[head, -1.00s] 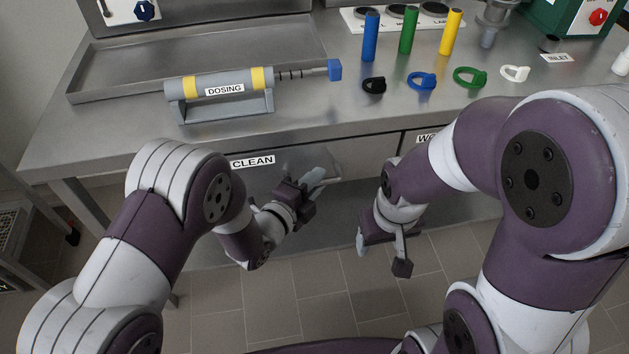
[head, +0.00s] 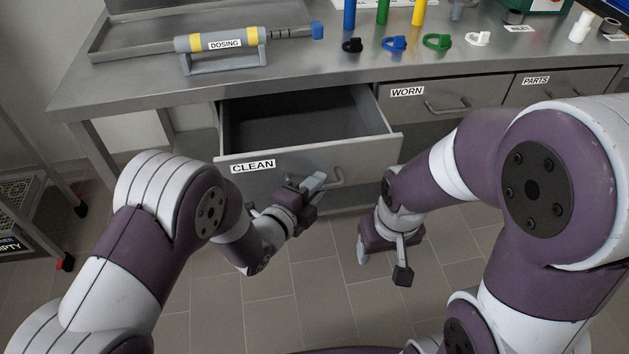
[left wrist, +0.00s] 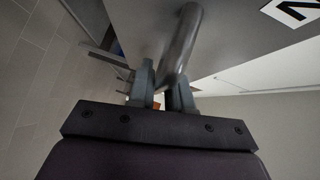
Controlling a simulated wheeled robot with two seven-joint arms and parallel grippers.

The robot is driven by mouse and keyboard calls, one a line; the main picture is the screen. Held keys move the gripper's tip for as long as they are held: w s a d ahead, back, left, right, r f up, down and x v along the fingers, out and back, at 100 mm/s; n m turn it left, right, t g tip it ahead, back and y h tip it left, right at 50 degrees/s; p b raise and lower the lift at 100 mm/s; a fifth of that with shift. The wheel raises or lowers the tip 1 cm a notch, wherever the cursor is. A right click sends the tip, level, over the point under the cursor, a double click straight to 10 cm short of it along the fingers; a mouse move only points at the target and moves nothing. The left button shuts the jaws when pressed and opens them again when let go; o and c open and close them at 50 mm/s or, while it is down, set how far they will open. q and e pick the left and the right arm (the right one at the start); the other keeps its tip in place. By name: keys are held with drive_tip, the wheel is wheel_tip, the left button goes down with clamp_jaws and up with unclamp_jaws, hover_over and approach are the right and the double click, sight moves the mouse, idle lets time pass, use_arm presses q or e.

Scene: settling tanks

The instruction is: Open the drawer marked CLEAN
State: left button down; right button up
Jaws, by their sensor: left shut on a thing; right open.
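The drawer marked CLEAN (head: 365,150) stands pulled out from under the bench in the head view, and its inside looks empty. Its CLEAN label (head: 253,167) is on the left of the front. My left gripper (head: 316,182) is at the drawer's bar handle (head: 338,178). In the left wrist view the fingers (left wrist: 160,92) are shut on the handle (left wrist: 181,45), one on each side of it. My right gripper (head: 382,255) is open and empty, low to the right of the drawer and apart from it.
Shut drawers marked WORN (head: 445,98) and PARTS (head: 565,84) are to the right. The bench top (head: 300,72) carries the DOSING unit (head: 222,48) and several coloured rings and rods. A rack (head: 25,190) stands at the left. Tiled floor is clear below.

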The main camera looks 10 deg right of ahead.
use_arm(q)
drive_tip(key=s, duration=0.7)
drive_tip(key=shift+s+p, duration=0.3)
use_arm(e)
drive_tip(key=shift+s+r, duration=0.25)
drive_tip(key=shift+s, duration=0.1)
use_arm(q)
drive_tip(key=c, duration=1.1)
unclamp_jaws()
